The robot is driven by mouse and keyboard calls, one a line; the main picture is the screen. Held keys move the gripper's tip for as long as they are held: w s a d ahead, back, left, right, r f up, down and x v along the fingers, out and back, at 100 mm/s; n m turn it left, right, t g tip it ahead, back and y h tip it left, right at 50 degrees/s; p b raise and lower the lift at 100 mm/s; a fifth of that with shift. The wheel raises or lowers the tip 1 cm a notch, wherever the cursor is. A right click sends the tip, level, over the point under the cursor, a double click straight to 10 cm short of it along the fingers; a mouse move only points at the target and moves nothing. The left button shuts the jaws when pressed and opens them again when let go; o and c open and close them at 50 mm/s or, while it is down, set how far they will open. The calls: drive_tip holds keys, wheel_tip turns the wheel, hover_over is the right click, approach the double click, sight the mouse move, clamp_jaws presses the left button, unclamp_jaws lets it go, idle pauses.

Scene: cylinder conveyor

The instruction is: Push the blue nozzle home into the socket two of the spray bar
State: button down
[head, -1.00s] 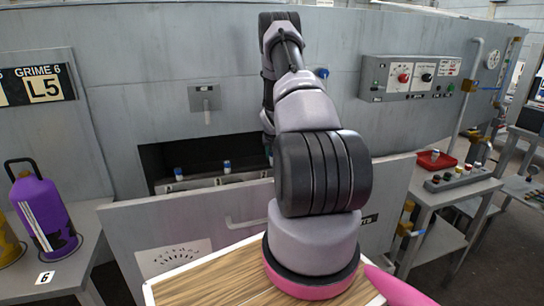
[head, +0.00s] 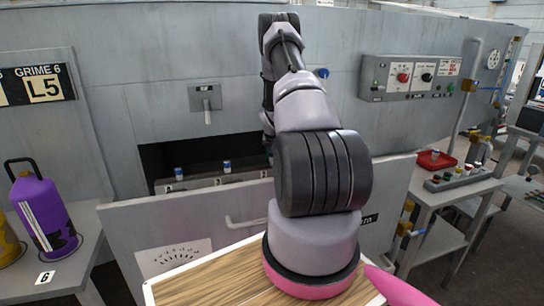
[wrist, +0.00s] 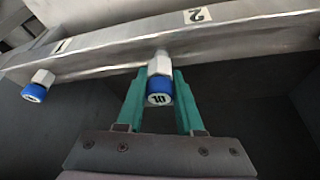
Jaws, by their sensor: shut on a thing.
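In the wrist view, my gripper (wrist: 160,105) has its two teal fingers on either side of a blue nozzle (wrist: 160,84) marked 10, shut on it. The nozzle's white hex collar (wrist: 160,64) meets the edge of the grey spray bar (wrist: 110,62), near the 2 label. I cannot tell how deep it sits. A second blue-capped nozzle (wrist: 37,86) is on the bar to the left. In the head view, the spray bar (head: 205,180) lies inside a dark opening with two blue-and-white nozzles (head: 227,166) showing. My gripper is hidden there behind my arm.
The grey front panel (head: 130,225) with a handle stands before the opening. A purple bottle (head: 42,208) stands on the left table. A control box (head: 415,78) is on the wall. A red tray (head: 436,160) lies on the right bench.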

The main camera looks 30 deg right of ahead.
drive_tip(key=shift+f, duration=0.25)
drive_tip(key=shift+f, duration=0.35)
drive_tip(key=shift+f, duration=0.4)
drive_tip(key=shift+c, duration=2.3)
unclamp_jaws()
drive_tip(key=v, duration=1)
drive_tip(key=shift+r, duration=0.35)
drive_tip(key=shift+s, duration=0.25)
